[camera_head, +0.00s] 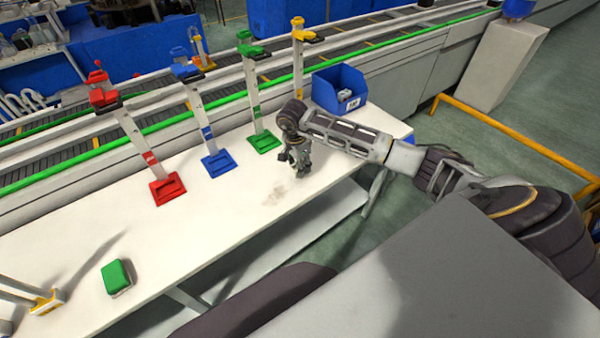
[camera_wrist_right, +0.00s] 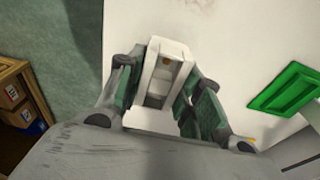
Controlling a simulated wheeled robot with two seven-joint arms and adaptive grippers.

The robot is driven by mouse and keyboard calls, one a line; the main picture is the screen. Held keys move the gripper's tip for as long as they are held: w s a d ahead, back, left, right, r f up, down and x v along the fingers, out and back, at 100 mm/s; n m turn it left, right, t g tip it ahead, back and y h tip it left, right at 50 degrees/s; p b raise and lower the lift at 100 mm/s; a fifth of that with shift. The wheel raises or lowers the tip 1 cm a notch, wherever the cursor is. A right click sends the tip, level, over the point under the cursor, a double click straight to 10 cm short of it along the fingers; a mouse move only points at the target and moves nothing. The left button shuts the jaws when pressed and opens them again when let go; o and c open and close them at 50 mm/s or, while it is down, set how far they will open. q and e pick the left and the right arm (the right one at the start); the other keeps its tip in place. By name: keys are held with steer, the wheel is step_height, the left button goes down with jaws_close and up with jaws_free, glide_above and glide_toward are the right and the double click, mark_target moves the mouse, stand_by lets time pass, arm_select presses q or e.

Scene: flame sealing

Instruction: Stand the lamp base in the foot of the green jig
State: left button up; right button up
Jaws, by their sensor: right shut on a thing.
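The green jig stands upright on the white table, with a green clamp head (camera_head: 250,45) at the top of its post and a flat green foot (camera_head: 264,142). Its foot also shows at the right of the right wrist view (camera_wrist_right: 288,90). My right gripper (camera_head: 297,165) is over the table, just right of and nearer than that foot. In the right wrist view it is shut on a white, box-like piece (camera_wrist_right: 162,75), which looks like the lamp base. The piece is apart from the green foot. In the head view the gripper mostly hides it.
A red jig (camera_head: 167,188), a blue jig (camera_head: 218,163) and a yellow jig (camera_head: 298,38) stand in the same row. A blue bin (camera_head: 338,88) is behind my right gripper. A green block (camera_head: 117,278) and a yellow-ended piece (camera_head: 47,302) lie at the left.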

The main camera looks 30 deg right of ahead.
arm_select(q)
steer(key=shift+a, duration=0.1)
arm_select(e)
steer(key=shift+f, duration=0.15)
steer(key=shift+f, duration=1.7)
arm_select(q)
steer(key=shift+a+r, duration=0.25)
steer(key=shift+a, duration=0.3)
steer(key=shift+d, duration=0.15)
arm_select(e)
steer(key=shift+f, duration=0.2)
steer(key=o, duration=1)
arm_select(q)
steer(key=shift+d+f, duration=0.15)
steer(key=shift+d, duration=0.3)
arm_select(e)
steer(key=shift+o, duration=0.2)
arm_select(q)
steer(key=shift+a, duration=0.1)
